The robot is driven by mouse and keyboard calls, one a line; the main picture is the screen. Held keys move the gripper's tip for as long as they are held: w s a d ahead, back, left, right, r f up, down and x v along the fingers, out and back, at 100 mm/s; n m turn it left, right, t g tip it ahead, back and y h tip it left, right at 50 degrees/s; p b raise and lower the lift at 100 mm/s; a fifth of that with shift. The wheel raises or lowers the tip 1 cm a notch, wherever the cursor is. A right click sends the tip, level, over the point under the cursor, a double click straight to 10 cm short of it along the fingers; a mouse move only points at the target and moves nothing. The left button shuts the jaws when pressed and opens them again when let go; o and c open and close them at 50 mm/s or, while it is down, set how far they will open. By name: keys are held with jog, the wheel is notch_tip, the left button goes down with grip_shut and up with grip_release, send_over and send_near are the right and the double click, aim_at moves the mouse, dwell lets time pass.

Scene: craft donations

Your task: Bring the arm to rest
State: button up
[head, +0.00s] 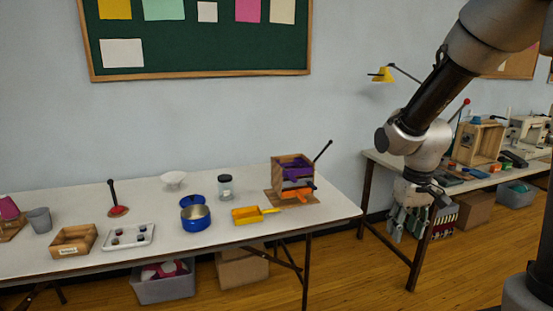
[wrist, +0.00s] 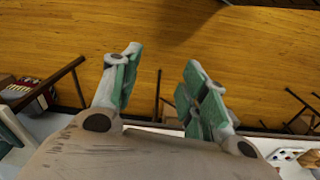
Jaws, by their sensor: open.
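My arm reaches down from the upper right in the head view. My gripper (head: 408,224) hangs over the floor in the gap between the two tables, pointing downward.
The left table (head: 90,225) holds a blue pot (head: 196,222), a yellow scoop (head: 250,215), a jar (head: 225,187), a white tray (head: 127,237) and a wooden box (head: 73,241). The right table (head: 385,164) stands just behind my gripper. A grey bin (head: 165,290) sits below.

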jog(key=s+d+r+m+t, duration=0.1)
jog(key=s+d+r, duration=0.1)
jog(key=s+r, duration=0.5)
jog(key=s+d+r+t, duration=0.2)
jog(key=s+r, duration=0.5)
jog(key=s, duration=0.2)
jog(key=shift+s+r+m+t, duration=0.3)
jog(key=shift+s+m, duration=0.05)
jog(key=shift+m, duration=0.05)
